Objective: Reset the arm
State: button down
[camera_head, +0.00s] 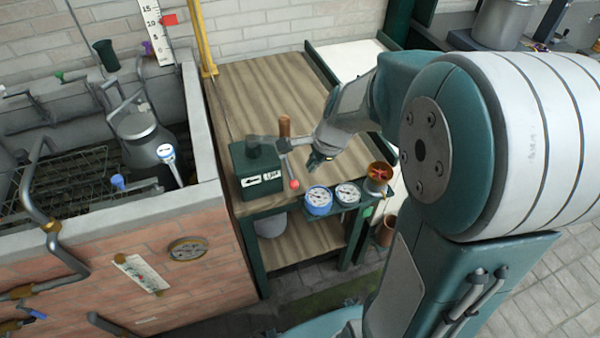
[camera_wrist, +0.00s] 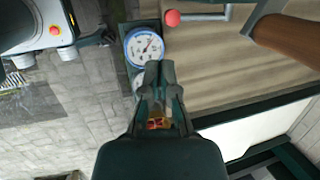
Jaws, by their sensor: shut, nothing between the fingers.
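My gripper (camera_head: 318,161) is at the end of my arm, above the front edge of a wooden table (camera_head: 262,100). In the wrist view my gripper (camera_wrist: 160,68) has its fingers together, with nothing seen between them. Below it in the head view are two round gauges: a blue-rimmed one (camera_head: 318,200) and a pale-rimmed one (camera_head: 347,193). The blue-rimmed gauge also shows just past the fingertips in the wrist view (camera_wrist: 144,46). The fingers partly hide the second gauge there.
A green box (camera_head: 257,172) with a crank, wooden handle (camera_head: 284,126) and red knob (camera_head: 294,185) stands left of my gripper. A brass cup with a red valve (camera_head: 378,172) is to the right. A brick trough (camera_head: 130,250) with a milk can (camera_head: 145,140) fills the left. The table's back is clear.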

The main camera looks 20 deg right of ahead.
jog(key=s+a+r+n+t+h, duration=0.1)
jog(key=s+r+n, duration=0.5)
jog(key=s+n, duration=0.2)
jog(key=s+a+r+n+t+h, duration=0.1)
jog(key=s+a+r+n, duration=0.1)
jog(key=s+r+n, duration=0.4)
jog(key=shift+s+a+r+n+t, duration=0.3)
jog(key=shift+s+n, duration=1.1)
jog(key=shift+n, duration=0.4)
